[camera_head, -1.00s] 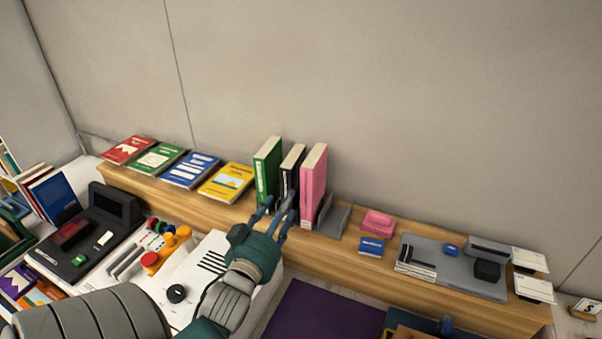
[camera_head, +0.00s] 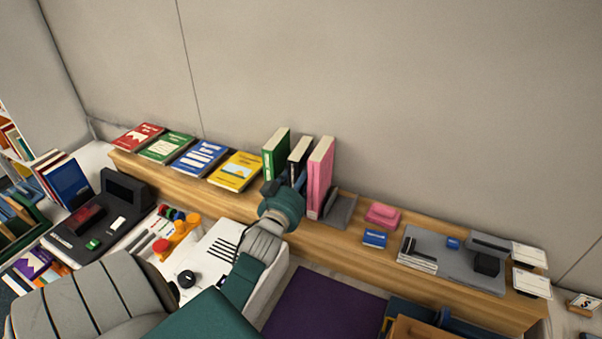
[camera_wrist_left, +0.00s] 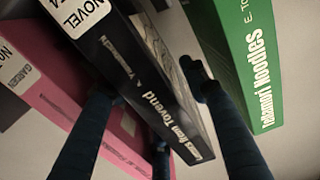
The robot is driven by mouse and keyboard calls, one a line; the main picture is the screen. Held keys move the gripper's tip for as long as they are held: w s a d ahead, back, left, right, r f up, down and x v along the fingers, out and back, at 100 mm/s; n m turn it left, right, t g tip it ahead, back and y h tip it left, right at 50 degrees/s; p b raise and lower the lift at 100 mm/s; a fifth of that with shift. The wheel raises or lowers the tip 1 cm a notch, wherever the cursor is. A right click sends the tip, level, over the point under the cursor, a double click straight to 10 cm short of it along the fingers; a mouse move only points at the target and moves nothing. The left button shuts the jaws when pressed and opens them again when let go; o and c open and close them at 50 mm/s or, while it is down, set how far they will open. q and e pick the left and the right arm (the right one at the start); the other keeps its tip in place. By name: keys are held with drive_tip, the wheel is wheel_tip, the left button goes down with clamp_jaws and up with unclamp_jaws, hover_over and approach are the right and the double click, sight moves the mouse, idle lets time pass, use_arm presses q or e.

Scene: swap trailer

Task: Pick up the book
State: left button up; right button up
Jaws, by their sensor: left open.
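Three books stand upright on the wooden shelf: a green one (camera_head: 275,152), a thin black one (camera_head: 299,152) and a pink one (camera_head: 320,172). My left gripper (camera_head: 283,186) is at the front of the black book. In the left wrist view the black book (camera_wrist_left: 130,75) lies between the open fingers of my left gripper (camera_wrist_left: 150,95). One side's fingers are between it and the pink book (camera_wrist_left: 62,85); the other finger is between it and the green book (camera_wrist_left: 238,60). Whether the fingers touch the black book is unclear. My right gripper is not in view.
A grey bookend (camera_head: 341,211) stands right of the pink book. Flat books, including a yellow one (camera_head: 235,171), lie left on the shelf (camera_head: 370,250). Further right are a pink block (camera_head: 382,215), a small blue box (camera_head: 375,238) and a grey tray (camera_head: 455,268).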

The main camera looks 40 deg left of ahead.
use_arm(q)
drive_tip(key=shift+r, duration=0.1)
clamp_jaws()
